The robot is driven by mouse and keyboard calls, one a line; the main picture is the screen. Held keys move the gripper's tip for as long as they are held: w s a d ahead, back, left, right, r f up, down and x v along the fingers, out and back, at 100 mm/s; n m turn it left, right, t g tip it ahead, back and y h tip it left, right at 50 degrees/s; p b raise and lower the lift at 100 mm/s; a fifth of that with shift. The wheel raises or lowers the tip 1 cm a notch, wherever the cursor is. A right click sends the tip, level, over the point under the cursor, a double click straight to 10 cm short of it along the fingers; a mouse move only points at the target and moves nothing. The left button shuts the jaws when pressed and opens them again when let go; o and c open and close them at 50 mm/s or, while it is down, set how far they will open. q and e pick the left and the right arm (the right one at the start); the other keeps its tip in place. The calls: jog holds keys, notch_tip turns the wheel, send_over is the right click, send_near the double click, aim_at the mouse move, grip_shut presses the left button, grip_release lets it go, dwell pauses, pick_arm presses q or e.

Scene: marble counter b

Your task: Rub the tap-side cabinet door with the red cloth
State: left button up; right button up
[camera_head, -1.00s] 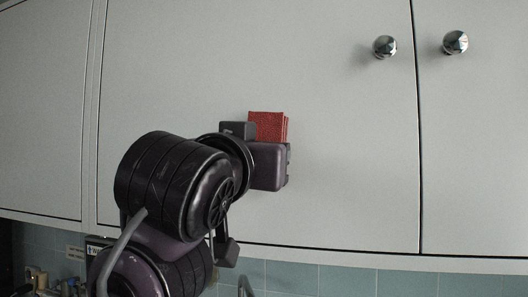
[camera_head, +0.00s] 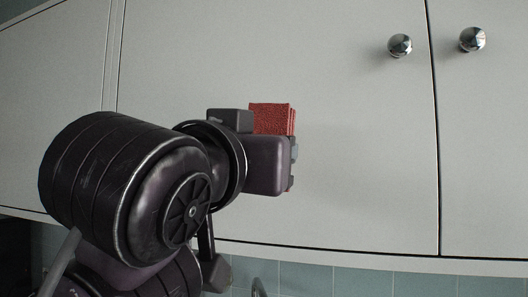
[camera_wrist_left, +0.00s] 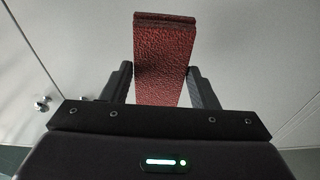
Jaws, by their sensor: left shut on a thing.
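The red cloth (camera_head: 272,118) is a folded, textured red block at the end of my left gripper, in front of the pale cabinet door (camera_head: 345,150). In the left wrist view the cloth (camera_wrist_left: 162,60) stands between the two dark fingers of my left gripper (camera_wrist_left: 162,85), which is shut on it. The cloth is at or very near the door face; I cannot tell whether it touches. My left arm hides the lower left part of the door. My right gripper is not in view.
A round metal knob (camera_head: 400,45) sits at the upper right of this door. Another knob (camera_head: 472,39) is on the neighbouring door to the right. Blue-green tiles (camera_head: 305,279) run below the cabinets. The door face right of the cloth is clear.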

pick_arm(q)
jog(key=v, duration=0.3)
jog(key=shift+r, duration=0.2)
jog(key=shift+w+f, duration=0.1)
dwell(0.5)
